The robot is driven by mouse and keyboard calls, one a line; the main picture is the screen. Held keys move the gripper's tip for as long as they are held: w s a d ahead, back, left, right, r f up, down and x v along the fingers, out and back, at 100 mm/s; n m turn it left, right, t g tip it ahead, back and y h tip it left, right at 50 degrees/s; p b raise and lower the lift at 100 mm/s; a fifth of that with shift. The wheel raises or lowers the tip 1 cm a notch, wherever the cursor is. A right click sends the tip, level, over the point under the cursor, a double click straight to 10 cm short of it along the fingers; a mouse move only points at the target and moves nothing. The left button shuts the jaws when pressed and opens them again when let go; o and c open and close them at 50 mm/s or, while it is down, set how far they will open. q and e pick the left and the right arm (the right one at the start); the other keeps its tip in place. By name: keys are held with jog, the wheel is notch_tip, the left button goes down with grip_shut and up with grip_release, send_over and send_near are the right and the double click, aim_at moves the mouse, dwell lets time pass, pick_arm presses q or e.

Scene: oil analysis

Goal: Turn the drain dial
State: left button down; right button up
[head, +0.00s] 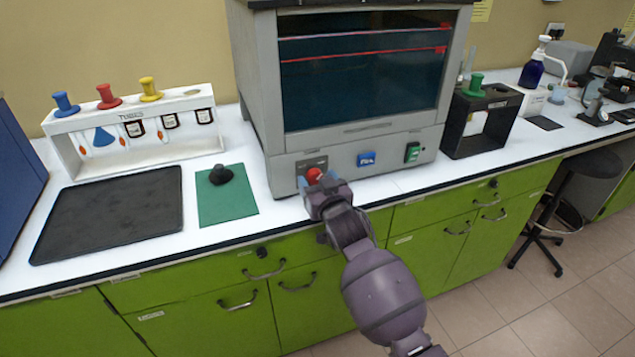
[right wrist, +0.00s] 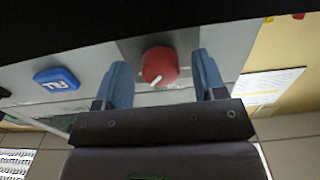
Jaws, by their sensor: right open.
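The drain dial is a round red knob (head: 314,175) with a white pointer mark, low on the left of the grey machine's front panel (head: 350,157). In the right wrist view the red knob (right wrist: 160,66) lies between the two blue fingers. My right gripper (head: 318,184) is open at the knob, one finger on each side. In the right wrist view the right gripper (right wrist: 162,80) shows gaps between its fingers and the knob. My left gripper is not in view.
On the same panel are a blue button (head: 366,159) and a green switch (head: 412,152). A green mat (head: 227,205) with a black object (head: 221,175), a black tray (head: 110,213) and a white tube rack (head: 130,155) stand left. A black rack (head: 483,120) stands right.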

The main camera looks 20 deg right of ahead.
jog(key=c, duration=0.9)
